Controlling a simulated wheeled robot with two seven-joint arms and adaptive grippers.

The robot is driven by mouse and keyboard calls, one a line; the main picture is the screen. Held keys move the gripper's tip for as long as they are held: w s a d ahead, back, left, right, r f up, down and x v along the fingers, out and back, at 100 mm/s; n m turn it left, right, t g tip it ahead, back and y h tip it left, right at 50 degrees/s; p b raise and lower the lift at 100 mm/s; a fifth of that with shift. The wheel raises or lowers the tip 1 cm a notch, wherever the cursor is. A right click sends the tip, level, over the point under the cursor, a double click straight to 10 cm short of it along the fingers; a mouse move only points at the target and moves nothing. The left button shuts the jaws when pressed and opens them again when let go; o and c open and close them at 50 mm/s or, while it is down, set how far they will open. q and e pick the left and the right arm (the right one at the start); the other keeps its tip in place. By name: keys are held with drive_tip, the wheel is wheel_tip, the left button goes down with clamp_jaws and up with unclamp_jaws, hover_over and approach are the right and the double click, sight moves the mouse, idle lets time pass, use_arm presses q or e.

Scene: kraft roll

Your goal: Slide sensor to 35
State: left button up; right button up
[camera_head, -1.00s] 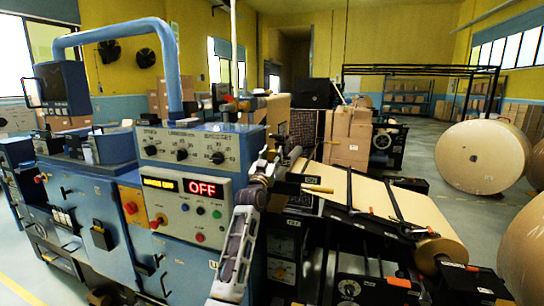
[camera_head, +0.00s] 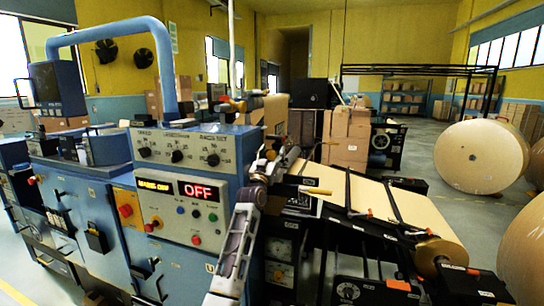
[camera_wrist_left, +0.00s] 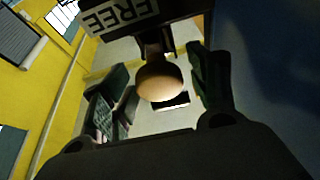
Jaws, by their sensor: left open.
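A round tan knob (camera_wrist_left: 163,80) hangs under a dark block (camera_wrist_left: 150,18) with an upside-down "FREE" label in the left wrist view. My left gripper (camera_wrist_left: 160,98) is open, with a finger on each side of the knob and visible gaps, so it is not clamped. In the head view my left gripper (camera_head: 270,157) is small and partly hidden by its own wrist, beside the control panel's right edge. The sensor's scale and the 35 mark cannot be read. My right gripper is not in view.
The blue control cabinet (camera_head: 185,205) with a red "OFF" display (camera_head: 199,190) stands just left of my arm. A kraft web (camera_head: 385,205) slopes down to the right, with black rails and a wooden handle (camera_head: 315,190). Large paper rolls (camera_head: 482,157) stand at the right.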

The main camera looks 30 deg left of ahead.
use_arm(q)
drive_tip(key=shift+s+d+f, duration=0.1)
drive_tip(key=shift+s, duration=0.1)
drive_tip(key=shift+s+f, duration=0.2)
drive_tip(key=shift+s, duration=0.15)
drive_tip(key=v, duration=1)
drive_tip(key=shift+s+d+f, duration=0.15)
drive_tip(key=shift+s+f, duration=0.05)
drive_tip(key=shift+s, duration=0.1)
